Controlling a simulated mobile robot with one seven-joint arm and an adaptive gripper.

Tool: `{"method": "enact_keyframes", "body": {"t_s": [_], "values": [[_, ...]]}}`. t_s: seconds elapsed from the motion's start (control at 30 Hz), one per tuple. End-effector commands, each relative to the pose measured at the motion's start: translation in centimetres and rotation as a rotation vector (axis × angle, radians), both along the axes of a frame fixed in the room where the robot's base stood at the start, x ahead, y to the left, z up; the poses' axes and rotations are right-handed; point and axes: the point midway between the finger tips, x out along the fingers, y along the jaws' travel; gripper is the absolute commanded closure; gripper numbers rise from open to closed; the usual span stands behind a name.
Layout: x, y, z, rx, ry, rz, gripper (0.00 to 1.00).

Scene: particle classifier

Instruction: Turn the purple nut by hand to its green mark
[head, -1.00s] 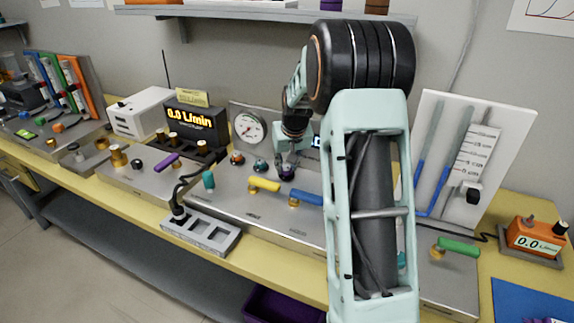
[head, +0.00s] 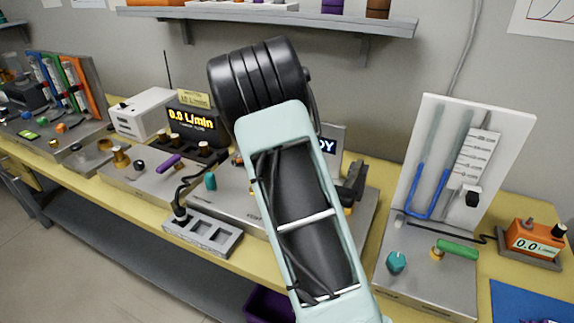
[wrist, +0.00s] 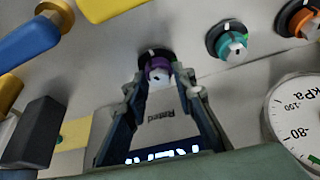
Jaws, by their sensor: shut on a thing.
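The purple nut (wrist: 158,64) is on the grey panel at the upper middle of the wrist view, with a pale, dark-marked end facing me. My gripper (wrist: 159,76) has its two fingers on either side of the nut, shut on it. The fingertips cover part of the nut's sides. I cannot make out a green mark beside the nut. In the head view my own arm hides the nut and the gripper.
A teal nut (wrist: 232,42) and an orange nut (wrist: 301,18) sit to the right. A kPa gauge (wrist: 298,122) is at the right edge. A lit display (wrist: 160,154) lies below.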

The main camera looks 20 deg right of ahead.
Motion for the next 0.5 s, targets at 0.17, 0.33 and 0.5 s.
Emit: {"method": "enact_keyframes", "body": {"t_s": [0.17,0.33,0.5], "values": [[0.24,0.13,0.30,-0.003,-0.002,-0.165,1.00],[0.35,0.13,0.36,-0.003,-0.002,-0.326,1.00],[0.46,0.09,0.41,-0.003,-0.004,-0.489,1.00]]}}
